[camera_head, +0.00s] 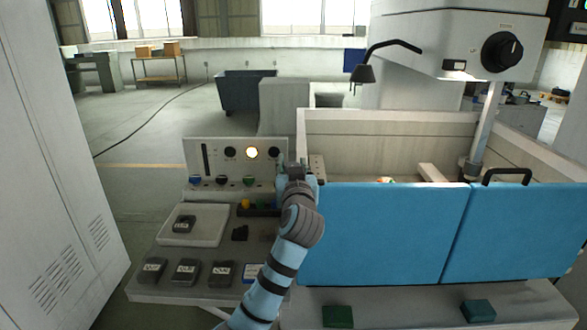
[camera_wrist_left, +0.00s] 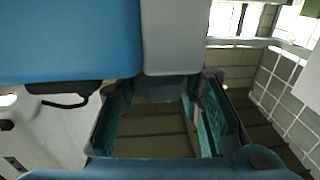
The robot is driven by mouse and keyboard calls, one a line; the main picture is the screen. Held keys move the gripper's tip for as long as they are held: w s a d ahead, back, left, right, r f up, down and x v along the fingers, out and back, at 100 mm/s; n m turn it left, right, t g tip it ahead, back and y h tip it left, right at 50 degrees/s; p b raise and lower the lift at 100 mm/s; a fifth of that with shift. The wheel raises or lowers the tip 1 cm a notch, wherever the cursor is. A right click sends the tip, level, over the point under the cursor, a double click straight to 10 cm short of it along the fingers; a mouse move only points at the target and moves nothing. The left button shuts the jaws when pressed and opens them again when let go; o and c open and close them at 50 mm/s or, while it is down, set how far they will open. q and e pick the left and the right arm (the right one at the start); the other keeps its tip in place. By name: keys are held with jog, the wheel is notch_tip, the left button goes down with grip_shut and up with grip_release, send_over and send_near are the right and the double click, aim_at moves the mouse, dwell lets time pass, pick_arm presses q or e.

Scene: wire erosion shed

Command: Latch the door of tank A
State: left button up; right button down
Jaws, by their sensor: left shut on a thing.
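Two blue door panels form the front of the pale tank (camera_head: 440,140): a left one (camera_head: 390,240) and a right one (camera_head: 520,235). The right panel has a black bar handle (camera_head: 506,174) at its top. I cannot read which is tank A. My left gripper (camera_head: 295,167) is at the upper left corner of the left panel and hides that corner. In the left wrist view its teal-padded fingers (camera_wrist_left: 160,115) show a gap between them. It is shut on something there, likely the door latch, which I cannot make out. My right gripper is out of view.
Left of the tank, a control panel (camera_head: 210,160) stands behind a bench (camera_head: 160,285) with several dark blocks and a pale tray (camera_head: 178,238). A white machine head (camera_head: 460,40) with a black knob overhangs the tank. A grey cabinet (camera_head: 55,180) stands at left.

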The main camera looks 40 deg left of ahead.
pick_arm(q)
jog(key=shift+n+g+y, duration=0.3)
jog(key=shift+y, duration=0.1)
jog(key=o, duration=1.2)
jog(key=shift+d, duration=0.1)
jog(key=v, duration=1.2)
